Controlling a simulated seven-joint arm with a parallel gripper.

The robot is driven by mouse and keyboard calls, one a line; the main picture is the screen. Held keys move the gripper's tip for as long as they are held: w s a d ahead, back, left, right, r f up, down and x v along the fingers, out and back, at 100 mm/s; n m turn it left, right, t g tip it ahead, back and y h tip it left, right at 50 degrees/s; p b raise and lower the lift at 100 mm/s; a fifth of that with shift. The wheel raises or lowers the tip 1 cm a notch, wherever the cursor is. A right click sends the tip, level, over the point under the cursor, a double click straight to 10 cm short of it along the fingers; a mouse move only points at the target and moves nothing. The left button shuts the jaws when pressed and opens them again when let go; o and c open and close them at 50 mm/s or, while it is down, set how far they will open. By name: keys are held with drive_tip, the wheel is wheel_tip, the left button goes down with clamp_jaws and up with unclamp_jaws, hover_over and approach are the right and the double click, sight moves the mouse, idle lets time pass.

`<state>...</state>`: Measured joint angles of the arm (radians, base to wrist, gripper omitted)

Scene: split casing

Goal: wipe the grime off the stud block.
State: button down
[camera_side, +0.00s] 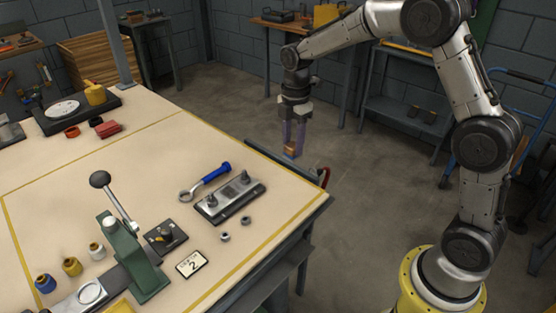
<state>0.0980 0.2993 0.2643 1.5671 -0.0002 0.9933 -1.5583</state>
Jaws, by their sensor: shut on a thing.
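The stud block (229,200) lies on the bench near its right corner. It is a grey metal bar on a dark base with two upright studs. Dark marks show on its top, but I cannot tell grime from shadow at this size. My gripper (292,147) points down, to the right of and above the block, apart from it, around the bench's right edge in the picture. Its purple fingers are shut on a small brown-orange piece (291,153). What this piece is I cannot tell clearly.
A blue-handled wrench (211,177) lies just behind the block. Two loose nuts (225,237) lie in front of it, near a card marked 2 (191,263). A green lever press (125,255) stands to the left. A red pad (108,129) lies farther back; the bench's middle is clear.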

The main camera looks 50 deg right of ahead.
drive_tip(key=w+a+f+n, duration=0.1)
drive_tip(key=w+a+f, duration=0.1)
drive_tip(key=w+a, duration=0.35)
drive_tip(key=w+a+f, duration=0.2)
drive_tip(key=w+a, duration=0.1)
drive_tip(key=a, duration=0.5)
drive_tip(key=shift+s+d+f, duration=0.1)
drive_tip(key=shift+s+f, duration=0.05)
drive_tip(key=shift+f, duration=3.9)
drive_tip(key=shift+w, duration=3.3)
drive_tip(key=shift+s, duration=3.4)
wheel_tip(320, 180, up, 8)
drive_tip(key=shift+r, duration=0.15)
drive_tip(key=shift+w, duration=0.15)
